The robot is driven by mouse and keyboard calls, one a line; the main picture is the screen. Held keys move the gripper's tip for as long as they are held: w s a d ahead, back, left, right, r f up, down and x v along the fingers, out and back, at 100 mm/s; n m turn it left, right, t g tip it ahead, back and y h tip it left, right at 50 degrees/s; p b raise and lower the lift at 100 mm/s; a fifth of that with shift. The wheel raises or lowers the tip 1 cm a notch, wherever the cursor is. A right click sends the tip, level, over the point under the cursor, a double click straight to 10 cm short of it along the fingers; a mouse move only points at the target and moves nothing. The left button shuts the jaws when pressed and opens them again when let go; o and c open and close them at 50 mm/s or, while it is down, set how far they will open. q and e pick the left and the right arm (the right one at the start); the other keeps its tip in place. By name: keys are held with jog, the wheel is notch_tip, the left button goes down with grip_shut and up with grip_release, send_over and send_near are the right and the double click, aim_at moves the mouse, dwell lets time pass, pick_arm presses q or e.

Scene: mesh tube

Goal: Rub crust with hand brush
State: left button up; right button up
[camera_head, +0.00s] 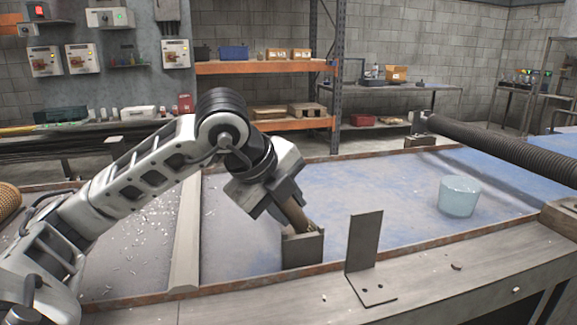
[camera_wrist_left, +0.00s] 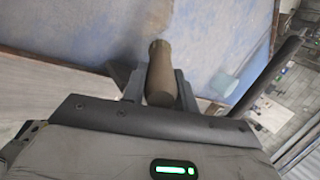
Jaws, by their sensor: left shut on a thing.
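My left gripper (camera_head: 284,203) comes in from the left and is shut on the brown handle of the hand brush (camera_head: 296,217). The handle is tilted, and its lower end is in or just above a small grey open box (camera_head: 303,252) at the front of the blue table. The brush's bristles are mostly hidden by the box. In the left wrist view the round brown handle (camera_wrist_left: 161,72) stands between the fingers. I cannot make out the crust with certainty. A brown mesh tube (camera_head: 9,203) shows partly at the left edge. My right gripper is not in view.
An upright grey bracket (camera_head: 364,243) stands on the front ledge, right of the box. A pale translucent bucket (camera_head: 459,196) is farther right. A dark ribbed tube (camera_head: 495,146) spans the back right. White flakes lie on the left tray (camera_head: 140,235). The middle blue surface is clear.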

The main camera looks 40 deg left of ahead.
pick_arm(q)
jog(key=shift+r+p, duration=1.75)
jog(key=shift+r, duration=1.05)
